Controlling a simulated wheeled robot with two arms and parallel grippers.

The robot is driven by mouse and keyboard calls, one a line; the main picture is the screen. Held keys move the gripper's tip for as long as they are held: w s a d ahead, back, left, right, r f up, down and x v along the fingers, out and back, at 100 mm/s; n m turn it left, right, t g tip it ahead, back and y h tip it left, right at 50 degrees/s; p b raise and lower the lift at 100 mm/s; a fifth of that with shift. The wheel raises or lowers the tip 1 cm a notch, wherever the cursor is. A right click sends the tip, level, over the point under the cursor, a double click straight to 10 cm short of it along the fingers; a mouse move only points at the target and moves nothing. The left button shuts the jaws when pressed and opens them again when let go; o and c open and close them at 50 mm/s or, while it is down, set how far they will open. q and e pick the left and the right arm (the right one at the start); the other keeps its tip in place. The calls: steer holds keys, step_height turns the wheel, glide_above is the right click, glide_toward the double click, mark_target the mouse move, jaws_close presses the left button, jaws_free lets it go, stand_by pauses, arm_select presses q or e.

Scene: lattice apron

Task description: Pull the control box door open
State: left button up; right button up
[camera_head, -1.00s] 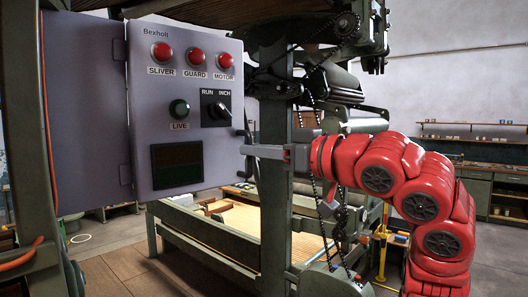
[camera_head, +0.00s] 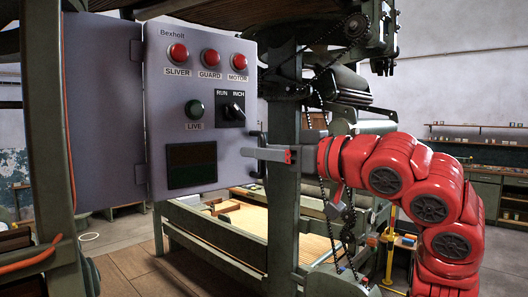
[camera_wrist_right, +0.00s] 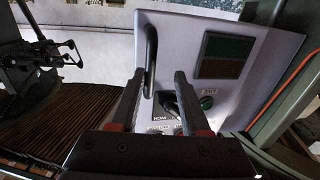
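The control box door (camera_head: 215,120) is a grey panel with red buttons, a green button, a switch and a dark window. A dark bar handle (camera_head: 262,142) stands at its right edge; the handle also shows in the right wrist view (camera_wrist_right: 151,55). My right gripper (camera_head: 248,153) is at the handle's height, its fingertips overlapping the door's right edge. In the right wrist view my right gripper (camera_wrist_right: 158,75) has its fingers apart, with the handle between them in the picture, nearer the left finger. Contact cannot be told. My left gripper is out of view.
A grey plate (camera_head: 103,115) joins the door at its left by hinges. A green machine post (camera_head: 284,190) stands behind my right gripper, with a hanging chain (camera_head: 348,215) to its right. A wooden-slatted bed (camera_head: 240,220) lies below. Open floor shows at lower left.

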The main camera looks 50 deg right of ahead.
steer(key=s+b, duration=0.6)
steer(key=s, duration=1.1)
steer(key=shift+s+d, duration=0.25)
steer(key=shift+d, duration=0.05)
steer(key=shift+w+d, duration=0.1)
